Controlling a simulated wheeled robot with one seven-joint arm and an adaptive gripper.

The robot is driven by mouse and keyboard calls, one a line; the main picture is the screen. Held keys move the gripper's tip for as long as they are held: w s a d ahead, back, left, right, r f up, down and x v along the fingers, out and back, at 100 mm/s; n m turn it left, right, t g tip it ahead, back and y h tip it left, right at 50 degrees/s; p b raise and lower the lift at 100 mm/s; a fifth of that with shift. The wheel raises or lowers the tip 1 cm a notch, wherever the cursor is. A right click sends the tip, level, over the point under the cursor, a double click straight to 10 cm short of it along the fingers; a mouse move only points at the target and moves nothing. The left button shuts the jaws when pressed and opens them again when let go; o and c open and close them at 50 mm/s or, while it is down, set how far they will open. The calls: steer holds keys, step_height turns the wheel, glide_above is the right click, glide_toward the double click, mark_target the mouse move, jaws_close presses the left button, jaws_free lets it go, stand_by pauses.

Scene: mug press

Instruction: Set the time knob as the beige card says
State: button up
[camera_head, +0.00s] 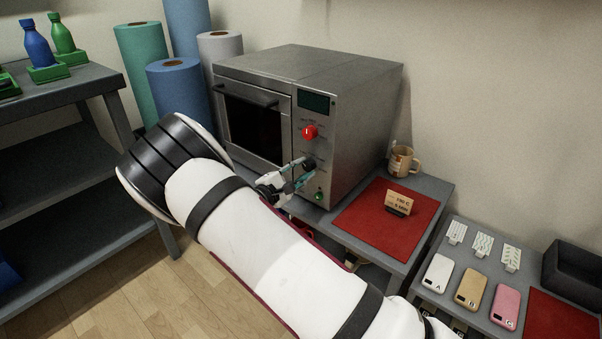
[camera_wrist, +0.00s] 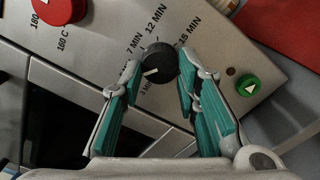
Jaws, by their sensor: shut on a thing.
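The black time knob (camera_head: 308,163) is on the oven's front panel, below the red temperature knob (camera_head: 309,132). My gripper (camera_head: 298,174) is at the panel, shut on the time knob. In the wrist view the teal fingers (camera_wrist: 160,74) hold the knob (camera_wrist: 161,58) from both sides. The knob's white mark points to the lower left, near the partly hidden 3 MIN label. Labels 7, 12 and 15 MIN show around it. The beige card (camera_head: 399,199) stands on the red mat; its small print shows a C line above a MIN line, with digits hard to read.
The steel oven (camera_head: 350,115) has a green button (camera_wrist: 248,86) close to the right finger. A mug (camera_head: 403,161) stands behind the red mat (camera_head: 365,226). Phone cases (camera_head: 472,287) lie on the right table. Rolls (camera_head: 180,92) stand left of the oven.

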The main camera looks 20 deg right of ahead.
steer(key=shift+m, duration=0.5)
steer(key=o, duration=1.2)
steer(key=shift+a, duration=0.1)
steer(key=v, duration=1.2)
